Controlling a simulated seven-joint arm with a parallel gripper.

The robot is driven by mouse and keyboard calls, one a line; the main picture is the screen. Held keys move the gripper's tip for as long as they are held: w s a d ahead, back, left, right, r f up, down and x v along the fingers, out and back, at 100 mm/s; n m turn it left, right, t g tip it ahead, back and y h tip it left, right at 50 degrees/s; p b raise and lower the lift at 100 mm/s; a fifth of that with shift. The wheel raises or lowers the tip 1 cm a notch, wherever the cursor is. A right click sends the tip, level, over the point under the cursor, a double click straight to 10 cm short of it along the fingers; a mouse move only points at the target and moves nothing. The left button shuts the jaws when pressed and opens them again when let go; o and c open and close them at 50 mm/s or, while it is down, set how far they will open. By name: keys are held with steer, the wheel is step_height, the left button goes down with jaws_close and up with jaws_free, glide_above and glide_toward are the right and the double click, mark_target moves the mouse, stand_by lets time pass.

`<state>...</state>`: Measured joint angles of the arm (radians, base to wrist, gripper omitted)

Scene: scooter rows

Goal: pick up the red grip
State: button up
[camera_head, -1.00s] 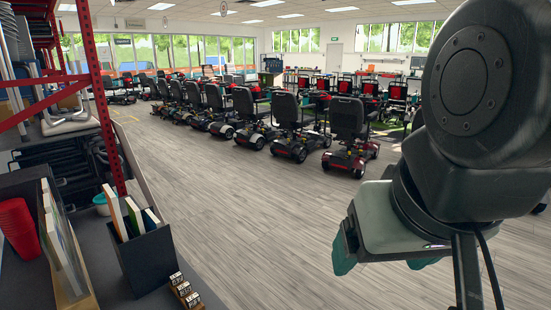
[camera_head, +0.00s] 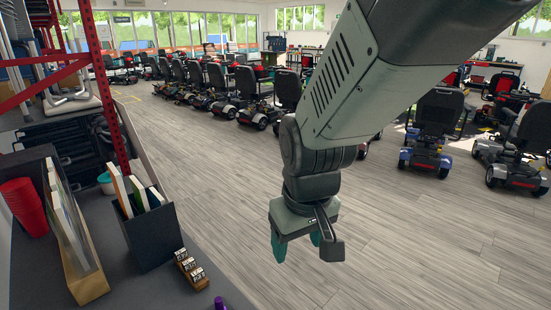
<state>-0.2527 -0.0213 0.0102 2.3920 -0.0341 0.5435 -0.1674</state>
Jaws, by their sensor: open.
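I cannot make out a red grip for certain in the head view. My gripper (camera_head: 298,250) hangs in the middle of the picture, over the grey floor, with its teal fingers pointing down. The fingers are apart and nothing shows between them. It is to the right of the dark counter (camera_head: 130,285) and apart from everything in view. My arm hides part of the scooter rows behind it.
Red stacked cups (camera_head: 22,207), a black book box (camera_head: 152,238), a small block calendar (camera_head: 190,268) and a purple item (camera_head: 220,303) are on the counter. A red-framed rack (camera_head: 104,90) stands left. Scooters (camera_head: 430,130) line the room behind. The wood floor (camera_head: 400,240) is clear.

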steer(key=a+f+n+g, duration=0.1)
steer(key=a+f, duration=0.1)
steer(key=f, duration=0.4)
steer(key=a+f+n, duration=0.1)
steer(key=a+f, duration=0.1)
steer(key=f, duration=0.4)
steer(key=a+f+n+g, duration=0.1)
steer(key=a+f+n, duration=0.1)
steer(key=f, duration=0.5)
steer(key=shift+s+a+f+g, duration=0.1)
steer(key=shift+s+a+g, duration=0.15)
steer(key=shift+a, duration=0.35)
step_height(320, 180, down, 5)
steer(key=shift+r, duration=0.15)
steer(key=f, duration=0.5)
steer(key=shift+s+f, duration=0.25)
steer(key=shift+f, duration=0.15)
steer(key=c, duration=1.1)
